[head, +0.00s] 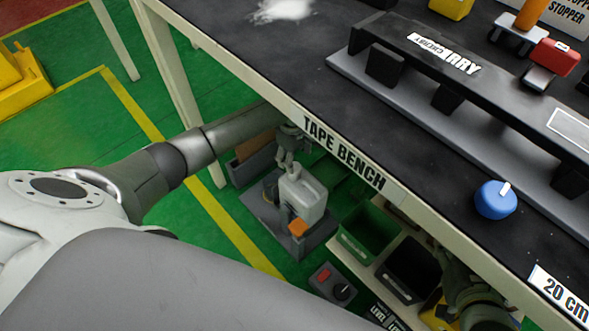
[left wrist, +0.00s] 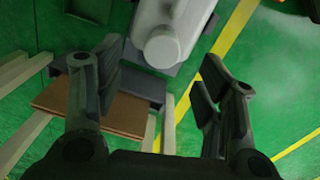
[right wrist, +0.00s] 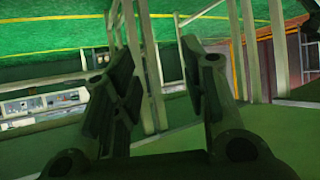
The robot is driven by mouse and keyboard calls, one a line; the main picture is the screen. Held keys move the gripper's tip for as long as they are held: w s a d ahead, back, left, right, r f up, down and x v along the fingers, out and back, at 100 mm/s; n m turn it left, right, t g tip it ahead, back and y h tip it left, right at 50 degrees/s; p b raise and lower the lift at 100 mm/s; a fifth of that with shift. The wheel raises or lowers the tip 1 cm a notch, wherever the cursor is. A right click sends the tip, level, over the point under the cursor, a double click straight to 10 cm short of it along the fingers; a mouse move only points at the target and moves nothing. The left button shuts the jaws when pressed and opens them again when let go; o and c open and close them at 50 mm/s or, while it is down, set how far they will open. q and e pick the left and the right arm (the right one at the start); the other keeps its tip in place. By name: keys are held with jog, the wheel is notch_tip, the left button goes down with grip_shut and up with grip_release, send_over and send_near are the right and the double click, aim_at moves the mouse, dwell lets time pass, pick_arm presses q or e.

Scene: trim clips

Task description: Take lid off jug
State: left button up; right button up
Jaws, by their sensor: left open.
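A pale grey jug (head: 303,197) stands on a dark grey stand (head: 262,209) under the edge of the bench. In the left wrist view the jug (left wrist: 185,12) is at the top, with a round pale lid (left wrist: 162,47) on it. My left gripper (head: 287,158) is open just above the jug's top. In the left wrist view its fingers (left wrist: 160,72) are spread to either side of the lid, apart from it. My right gripper (right wrist: 158,62) is open and empty in its own wrist view. In the head view its fingers are not clear.
The bench (head: 240,65) overhangs close above my left arm. A green bin (head: 366,232) and a black bin (head: 410,268) stand right of the jug. A grey box with a red switch (head: 332,287) is in front. A brown board (left wrist: 95,104) lies near the left fingers. Green floor is free at left.

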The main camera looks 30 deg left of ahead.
aim_at(295, 167)
pick_arm(q)
notch_tip(295, 167, down, 3)
jog(key=shift+s+r+b, duration=0.1)
jog(key=shift+b, duration=0.8)
notch_tip(295, 167, down, 3)
jog(key=shift+d+r+b, duration=0.1)
jog(key=shift+r+b, duration=0.1)
jog(key=shift+b, duration=0.45)
pick_arm(e)
jog(key=w+a+r+t+y, duration=0.1)
jog(key=r+t, duration=0.3)
jog(key=r, duration=0.2)
jog(key=w+a+r+t+y, duration=0.1)
jog(key=w+a+r+t, duration=0.1)
jog(key=r+t, duration=0.2)
notch_tip(295, 167, up, 4)
jog(key=shift+w+f+y, duration=0.25)
jog(key=shift+y, duration=0.15)
pick_arm(q)
jog(key=c, duration=0.8)
